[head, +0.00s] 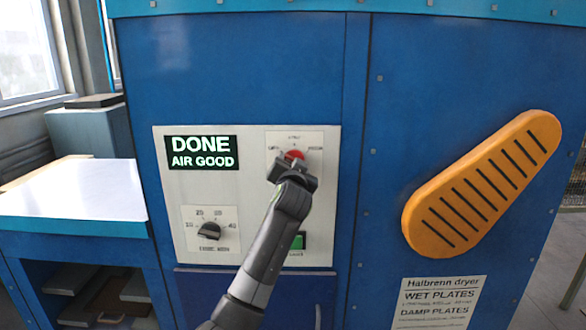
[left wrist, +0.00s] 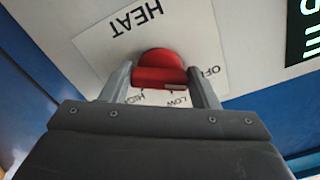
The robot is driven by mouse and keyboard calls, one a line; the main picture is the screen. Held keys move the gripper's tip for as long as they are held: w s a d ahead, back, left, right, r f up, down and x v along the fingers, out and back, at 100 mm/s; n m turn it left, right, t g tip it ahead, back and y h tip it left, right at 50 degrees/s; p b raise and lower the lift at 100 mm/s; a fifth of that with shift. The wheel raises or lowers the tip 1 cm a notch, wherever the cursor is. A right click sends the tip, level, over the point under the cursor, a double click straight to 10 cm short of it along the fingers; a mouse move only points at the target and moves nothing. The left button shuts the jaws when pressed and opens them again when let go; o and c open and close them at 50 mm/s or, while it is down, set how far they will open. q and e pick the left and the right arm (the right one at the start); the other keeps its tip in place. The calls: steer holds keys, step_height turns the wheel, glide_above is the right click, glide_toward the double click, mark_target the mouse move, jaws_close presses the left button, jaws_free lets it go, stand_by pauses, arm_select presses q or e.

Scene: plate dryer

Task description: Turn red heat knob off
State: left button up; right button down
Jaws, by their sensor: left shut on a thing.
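The red heat knob (head: 294,155) is on a white plate at the upper right of the control panel (head: 260,200), mostly hidden by my left gripper (head: 296,172) in the head view. In the left wrist view the red knob (left wrist: 160,70) sits between the two fingers of my left gripper (left wrist: 162,84), which is shut on it. Around it the plate reads HEAT, OFF, LOW and HIGH, upside down. The white pointer mark (left wrist: 174,87) lies near the LOW label. My right gripper is in neither view.
The display (head: 202,152) reads DONE, AIR GOOD. A black timer knob (head: 210,230) is at the panel's lower left, and a green button (head: 298,242) is partly behind my arm. A white-topped bench (head: 75,190) is at left.

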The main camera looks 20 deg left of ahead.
arm_select(q)
steer(key=o, duration=1)
steer(key=shift+b+v, duration=2.2)
steer(key=shift+v, duration=6.5)
